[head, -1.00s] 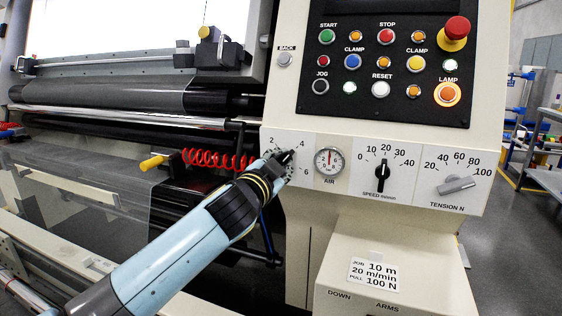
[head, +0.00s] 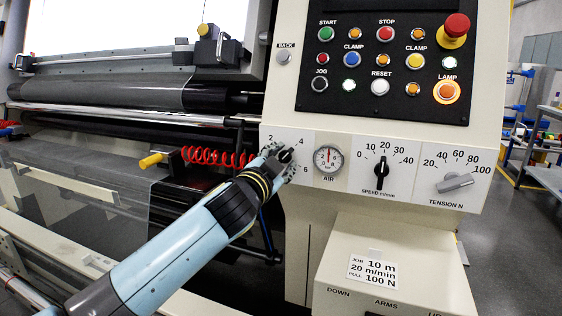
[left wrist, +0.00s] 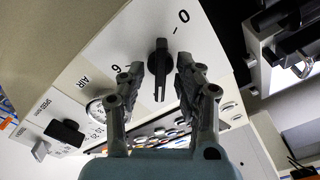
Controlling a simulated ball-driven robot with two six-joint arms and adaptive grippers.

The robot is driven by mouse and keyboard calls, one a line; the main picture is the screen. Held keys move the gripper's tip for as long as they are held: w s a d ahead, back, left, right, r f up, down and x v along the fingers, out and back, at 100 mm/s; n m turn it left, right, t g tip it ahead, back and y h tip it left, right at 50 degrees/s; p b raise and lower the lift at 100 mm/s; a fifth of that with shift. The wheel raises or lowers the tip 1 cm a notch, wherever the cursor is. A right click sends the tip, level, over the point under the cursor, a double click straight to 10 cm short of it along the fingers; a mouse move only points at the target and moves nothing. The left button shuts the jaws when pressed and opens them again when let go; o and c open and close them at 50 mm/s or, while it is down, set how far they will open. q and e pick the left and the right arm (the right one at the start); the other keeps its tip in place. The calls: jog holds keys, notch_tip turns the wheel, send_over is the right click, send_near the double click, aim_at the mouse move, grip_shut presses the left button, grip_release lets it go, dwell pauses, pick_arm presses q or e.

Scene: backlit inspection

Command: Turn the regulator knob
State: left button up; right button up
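The regulator knob (head: 286,155) is black and sits on the white panel plate with a scale showing 2, 4 and 6, left of the AIR gauge (head: 328,160). My left gripper (head: 277,158) is at the knob and partly hides it and its scale. In the left wrist view the knob (left wrist: 159,62) stands between the two fingers of my left gripper (left wrist: 160,74). The fingers are apart, one on each side of the knob, and gaps show beside it. I cannot tell the knob's exact reading. My right gripper is not in view.
To the right are the SPEED knob (head: 382,173) and the grey TENSION knob (head: 455,182). Above is a black button panel (head: 400,110) with a red mushroom button (head: 456,28). A red coiled hose (head: 215,157) and yellow-ended lever (head: 152,161) are left of the gripper.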

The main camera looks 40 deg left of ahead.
pick_arm(q)
jog(key=v, duration=1.2)
